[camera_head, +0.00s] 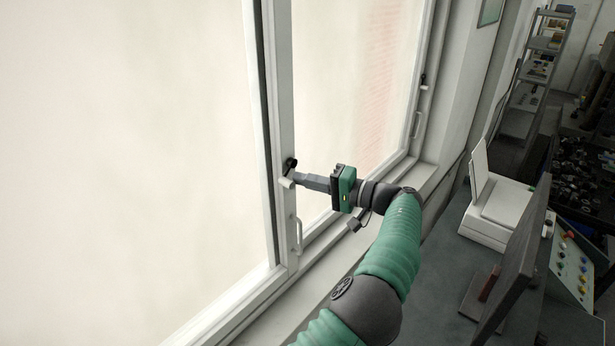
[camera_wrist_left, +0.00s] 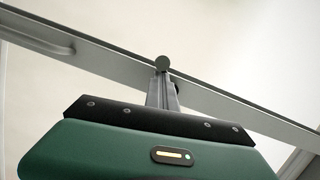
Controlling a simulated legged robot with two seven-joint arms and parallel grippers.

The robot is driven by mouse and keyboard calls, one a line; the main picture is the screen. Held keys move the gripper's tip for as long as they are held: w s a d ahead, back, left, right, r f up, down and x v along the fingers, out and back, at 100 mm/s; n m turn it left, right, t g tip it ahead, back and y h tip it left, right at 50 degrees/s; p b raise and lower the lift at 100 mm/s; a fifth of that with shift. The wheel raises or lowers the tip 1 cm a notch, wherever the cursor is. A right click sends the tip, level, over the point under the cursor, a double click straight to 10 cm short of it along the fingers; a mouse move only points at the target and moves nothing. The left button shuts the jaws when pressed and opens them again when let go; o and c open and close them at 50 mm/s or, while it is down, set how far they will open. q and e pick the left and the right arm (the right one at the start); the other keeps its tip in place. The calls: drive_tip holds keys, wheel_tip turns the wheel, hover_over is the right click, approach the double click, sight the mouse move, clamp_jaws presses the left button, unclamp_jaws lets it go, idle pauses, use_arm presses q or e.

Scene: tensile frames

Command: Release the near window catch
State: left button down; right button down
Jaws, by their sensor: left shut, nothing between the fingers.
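The near window catch (camera_head: 290,164) is a small dark round piece on the white upright of the window frame. It also shows as a round knob (camera_wrist_left: 162,63) in the wrist view, straight beyond the fingertips. My left gripper (camera_head: 299,179) is shut and empty, with its grey fingers pointing left at the frame upright, just below and beside the catch. In the wrist view the fingers of my left gripper (camera_wrist_left: 162,80) end at the knob. I cannot tell whether they touch it. The fingertips hide part of the catch area. My right gripper is not in view.
A white pull handle (camera_head: 298,238) is on the frame below the near catch. A far catch (camera_head: 423,79) sits on the farther frame. The bench at right holds a white device (camera_head: 490,210), a dark upright panel (camera_head: 518,262) and a button box (camera_head: 573,262).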

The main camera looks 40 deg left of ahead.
use_arm(q)
drive_tip(key=shift+d+r+m, duration=0.1)
drive_tip(key=shift+m, duration=0.9)
drive_tip(key=shift+s+r+m+y+p, duration=0.15)
drive_tip(key=shift+s+m+y+p, duration=0.2)
drive_tip(key=shift+m, duration=0.65)
drive_tip(key=shift+s+r+m+y+p, duration=0.15)
drive_tip(key=shift+m+y+p, duration=0.25)
drive_tip(key=shift+m, duration=0.6)
